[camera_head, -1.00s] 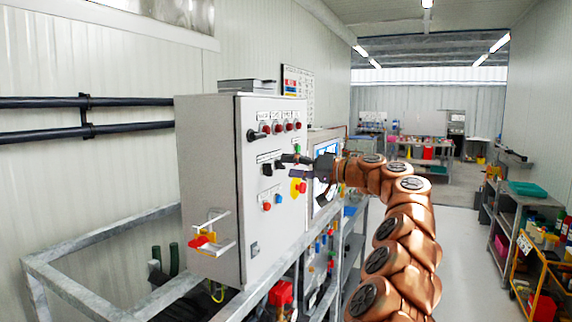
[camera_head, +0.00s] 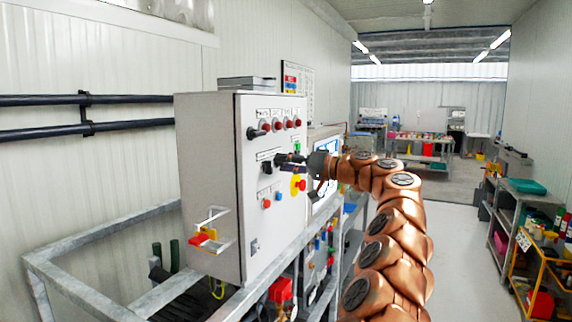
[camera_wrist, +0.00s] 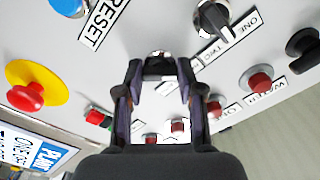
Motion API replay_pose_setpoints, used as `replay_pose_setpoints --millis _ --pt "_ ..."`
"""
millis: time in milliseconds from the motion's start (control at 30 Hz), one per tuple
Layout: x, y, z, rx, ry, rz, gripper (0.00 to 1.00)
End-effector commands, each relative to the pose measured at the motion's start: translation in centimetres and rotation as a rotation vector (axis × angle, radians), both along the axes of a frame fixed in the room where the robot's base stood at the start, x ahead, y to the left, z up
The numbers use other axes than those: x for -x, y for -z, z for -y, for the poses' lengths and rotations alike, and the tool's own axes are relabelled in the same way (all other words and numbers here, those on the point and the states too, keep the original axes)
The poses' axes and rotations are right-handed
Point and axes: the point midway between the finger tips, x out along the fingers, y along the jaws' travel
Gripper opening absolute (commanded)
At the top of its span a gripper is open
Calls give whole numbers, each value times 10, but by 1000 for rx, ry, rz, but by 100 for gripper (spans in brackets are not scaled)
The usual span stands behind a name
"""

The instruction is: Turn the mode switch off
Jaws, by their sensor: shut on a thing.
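My gripper (camera_wrist: 160,68) is shut on a small dark knob (camera_wrist: 159,64) on the grey control panel. The knob looks like the mode switch, but its label is mostly covered by the fingers. In the head view my gripper (camera_head: 289,162) reaches the panel front from the right, and its fingers hide most of the held knob. A separate black selector with a white mark, labelled ONE and TWO (camera_wrist: 214,20), is beside it and free of the fingers. It also shows in the head view (camera_head: 266,167).
A red emergency button on a yellow disc (camera_wrist: 28,97) and a blue reset button (camera_wrist: 68,6) are nearby. Red lamps (camera_wrist: 178,125) line the panel top. The control cabinet (camera_head: 212,180) sits on a metal frame (camera_head: 90,295). The aisle at right is clear.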

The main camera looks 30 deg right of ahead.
Motion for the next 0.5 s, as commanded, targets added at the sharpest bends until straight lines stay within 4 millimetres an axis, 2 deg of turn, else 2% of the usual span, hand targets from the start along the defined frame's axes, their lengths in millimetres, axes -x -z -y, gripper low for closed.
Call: replay_pose_setpoints --millis 267,500 --pt "0 -1 0 -20 -1 -13 2" --pt "1 -5 0 -119 -2 -71 2"
